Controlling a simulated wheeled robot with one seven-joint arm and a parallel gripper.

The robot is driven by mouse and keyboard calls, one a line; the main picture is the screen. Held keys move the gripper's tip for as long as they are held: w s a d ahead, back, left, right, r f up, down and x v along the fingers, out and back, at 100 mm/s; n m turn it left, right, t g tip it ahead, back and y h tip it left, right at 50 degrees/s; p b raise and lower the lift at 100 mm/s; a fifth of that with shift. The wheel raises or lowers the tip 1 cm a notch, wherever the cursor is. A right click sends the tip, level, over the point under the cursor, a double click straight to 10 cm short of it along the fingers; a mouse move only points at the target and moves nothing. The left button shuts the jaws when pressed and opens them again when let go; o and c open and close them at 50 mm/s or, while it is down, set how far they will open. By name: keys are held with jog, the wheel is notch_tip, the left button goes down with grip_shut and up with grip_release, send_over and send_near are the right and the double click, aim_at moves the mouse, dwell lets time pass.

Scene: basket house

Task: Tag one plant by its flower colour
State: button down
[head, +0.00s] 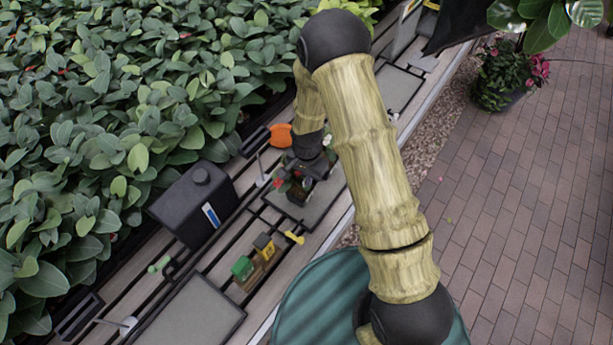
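My gripper (303,172) is small and dark in the head view, at the end of my arm. It points down over a small potted plant (299,190) on a grey pad. Red flowers (278,183) show at the plant's left, and a white flower (327,140) shows beside my wrist. I cannot tell whether the fingers touch the plant or hold anything. A green block (243,268) and a yellow block (264,246) stand in a small wooden holder. A yellow piece (294,237) lies to their right.
A black box (205,208) with a white-and-blue label stands left of the plant. An orange round thing (280,135) lies behind it. A bare grey pad (193,315) is at the front. Dense leaves line the left. A flowering pot (497,83) stands on brick paving.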

jog(key=shift+f+b, duration=1.35)
jog(key=shift+f, duration=0.45)
jog(key=c, duration=1.5)
grip_release()
jog(key=shift+c, duration=0.2)
jog(key=shift+r, duration=0.15)
notch_tip(320, 180, up, 17)
jog(key=b, duration=0.2)
